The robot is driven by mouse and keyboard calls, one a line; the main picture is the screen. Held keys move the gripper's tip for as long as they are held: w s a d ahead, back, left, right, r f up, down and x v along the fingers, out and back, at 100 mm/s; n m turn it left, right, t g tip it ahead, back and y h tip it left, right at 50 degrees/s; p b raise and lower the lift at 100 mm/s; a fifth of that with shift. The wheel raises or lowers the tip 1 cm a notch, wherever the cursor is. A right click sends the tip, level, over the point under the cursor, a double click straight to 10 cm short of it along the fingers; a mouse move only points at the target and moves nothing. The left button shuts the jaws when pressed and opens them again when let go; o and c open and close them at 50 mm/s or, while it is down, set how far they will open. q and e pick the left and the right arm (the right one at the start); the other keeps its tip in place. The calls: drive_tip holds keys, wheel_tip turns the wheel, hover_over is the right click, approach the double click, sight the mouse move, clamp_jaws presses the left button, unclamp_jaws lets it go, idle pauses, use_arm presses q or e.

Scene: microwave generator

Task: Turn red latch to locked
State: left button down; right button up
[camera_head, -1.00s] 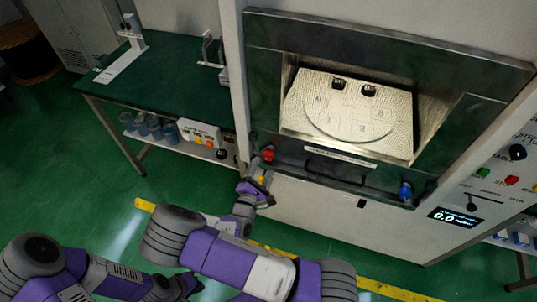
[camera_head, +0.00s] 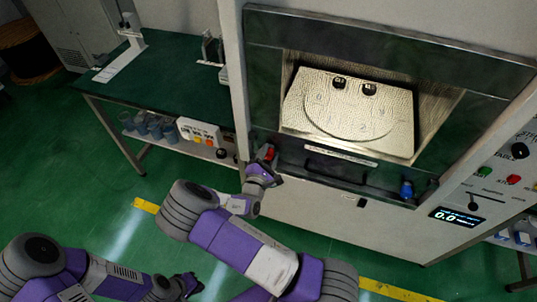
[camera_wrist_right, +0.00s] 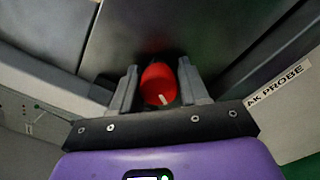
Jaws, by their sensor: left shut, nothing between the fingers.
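The red latch (camera_head: 269,152) is at the lower left of the microwave chamber's front frame. My right gripper (camera_head: 268,164) is at it. In the right wrist view the red latch (camera_wrist_right: 158,86) appears as a rounded red knob with a white mark near its lower edge. My right gripper's fingers (camera_wrist_right: 158,90) stand apart on either side of the knob, with only narrow gaps visible, so contact is not clear. My left gripper (camera_head: 190,286) is shut and empty, low over the floor at the lower left.
The chamber (camera_head: 355,105) is open, with a round plate and two small black items inside. A blue latch (camera_head: 406,188) is at the lower right of the frame. A green-topped bench (camera_head: 180,85) stands left. A display panel (camera_head: 457,217) is at right.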

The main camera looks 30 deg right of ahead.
drive_tip(key=c, duration=0.4)
drive_tip(key=shift+m, duration=0.3)
drive_tip(key=m, duration=0.3)
drive_tip(key=shift+w+m, duration=0.1)
drive_tip(key=shift+m, duration=0.2)
drive_tip(key=m+b, duration=0.1)
drive_tip(key=m, duration=0.2)
drive_tip(key=shift+m, duration=0.3)
drive_tip(key=shift+c, duration=0.2)
drive_tip(key=m+b, duration=0.1)
drive_tip(key=m, duration=0.4)
drive_tip(key=shift+f+m, duration=0.1)
drive_tip(key=shift+m, duration=0.2)
drive_tip(key=shift+c, duration=0.2)
drive_tip(key=m+b, duration=0.1)
drive_tip(key=m, duration=0.2)
drive_tip(key=shift+f, duration=0.1)
drive_tip(key=shift+o, duration=0.3)
drive_tip(key=shift+m, duration=0.7)
drive_tip(key=shift+b, duration=0.3)
